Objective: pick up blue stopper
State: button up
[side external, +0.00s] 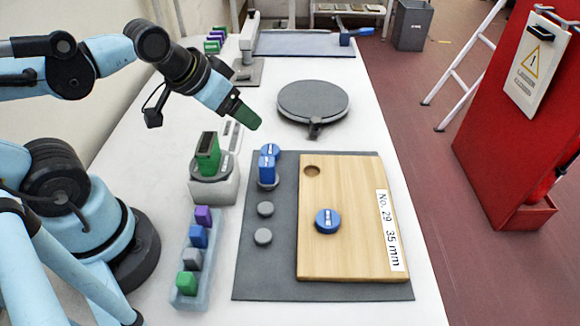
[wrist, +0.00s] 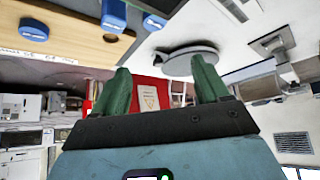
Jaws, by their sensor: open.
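A round blue stopper (side external: 328,220) with a raised grip bar sits on the wooden board (side external: 345,262). A taller blue stopper (side external: 267,170) stands on the dark mat left of the board, with another low blue stopper (side external: 271,150) just behind it. The wrist view shows three blue pieces along its top left: one on the board (wrist: 34,29), a tall one (wrist: 114,15) and one near the board's edge (wrist: 153,22). My gripper (side external: 246,116), with green fingers, is above and behind the mat, apart from all stoppers. It is open and empty in the wrist view (wrist: 162,88).
The board has an empty hole (side external: 312,170). Grey discs (side external: 265,209) lie on the mat (side external: 264,275). A rack (side external: 189,295) of coloured blocks and a green block (side external: 208,154) on a stand are left. A grey turntable (side external: 313,100) is behind.

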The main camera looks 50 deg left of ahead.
jog(key=w+d+r+m+g+h, duration=0.1)
jog(key=d+m+g, duration=0.1)
jog(key=d+m, duration=0.35)
jog(key=w+d+r+m+g, duration=0.1)
jog(key=w+d+m+g, duration=0.1)
jog(key=d+m, duration=0.3)
jog(key=m+g+y, duration=0.1)
jog(key=m+g, duration=0.2)
jog(key=m, duration=0.2)
send_over(328, 218)
notch_tip(328, 218, down, 2)
jog(key=f, duration=0.1)
jog(key=shift+f, duration=5.35)
jog(key=c, duration=1.1)
jog(key=shift+r, duration=0.15)
